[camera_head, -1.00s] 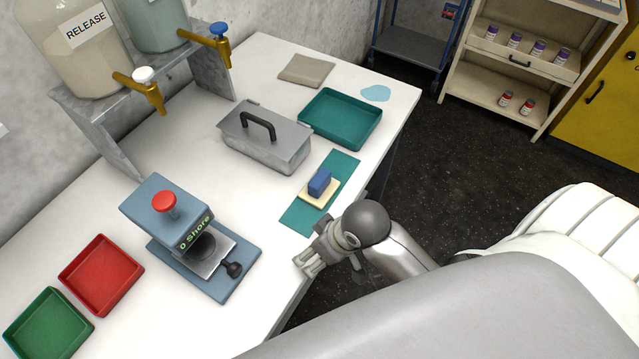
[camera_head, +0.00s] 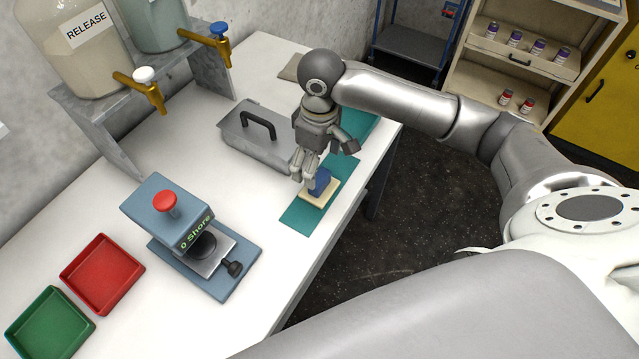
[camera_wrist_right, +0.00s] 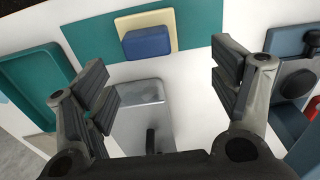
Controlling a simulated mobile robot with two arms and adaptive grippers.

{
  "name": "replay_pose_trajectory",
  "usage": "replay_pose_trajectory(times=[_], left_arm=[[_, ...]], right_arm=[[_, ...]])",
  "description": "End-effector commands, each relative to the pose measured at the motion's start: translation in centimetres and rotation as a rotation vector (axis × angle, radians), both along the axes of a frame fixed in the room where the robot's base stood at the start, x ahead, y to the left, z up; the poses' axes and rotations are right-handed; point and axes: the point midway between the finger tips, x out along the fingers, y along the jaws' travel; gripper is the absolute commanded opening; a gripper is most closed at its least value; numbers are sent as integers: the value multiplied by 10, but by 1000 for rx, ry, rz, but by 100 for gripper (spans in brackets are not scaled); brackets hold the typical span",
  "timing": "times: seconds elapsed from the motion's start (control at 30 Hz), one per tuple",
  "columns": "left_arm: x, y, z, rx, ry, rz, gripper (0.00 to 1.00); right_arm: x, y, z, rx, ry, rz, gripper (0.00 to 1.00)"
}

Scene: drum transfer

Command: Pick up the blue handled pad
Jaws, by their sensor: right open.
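The blue handled pad is a blue block handle (camera_head: 320,181) on a cream pad (camera_head: 327,196). It lies on a teal mat (camera_head: 302,215) near the table's right edge. In the right wrist view the blue handle (camera_wrist_right: 147,42) and cream base (camera_wrist_right: 140,19) show at the top, beyond the fingertips. My right gripper (camera_head: 308,180) is just above and beside the pad, its fingers partly hiding the handle. In the wrist view my right gripper (camera_wrist_right: 168,90) has its fingers wide apart with nothing between them. My left gripper is not in view.
A grey lidded box (camera_head: 245,140) with a black handle stands close to the gripper. A teal tray (camera_head: 362,130) is partly hidden behind my arm. A blue press device (camera_head: 180,215) and red (camera_head: 102,273) and green (camera_head: 50,322) trays stand to the left.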

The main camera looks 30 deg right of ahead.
Motion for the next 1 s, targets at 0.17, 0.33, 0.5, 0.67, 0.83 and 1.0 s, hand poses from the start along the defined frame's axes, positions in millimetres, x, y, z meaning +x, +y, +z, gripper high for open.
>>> replay_pose_trajectory(times=[0.17, 0.33, 0.5, 0.67, 0.83, 1.0], left_arm=[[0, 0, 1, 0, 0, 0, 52], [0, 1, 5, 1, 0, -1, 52], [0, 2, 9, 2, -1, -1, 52], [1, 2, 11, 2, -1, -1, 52], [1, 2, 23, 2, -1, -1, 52], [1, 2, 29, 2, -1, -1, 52]], right_arm=[[6, -18, 14, -27, 22, -35, 82], [5, -20, -5, -29, 32, -41, 82], [6, -19, -30, -29, 29, -40, 82], [7, -18, -41, -28, 28, -38, 82], [10, -14, -59, -28, 29, -39, 82], [11, -13, -83, -30, 28, -39, 82]])
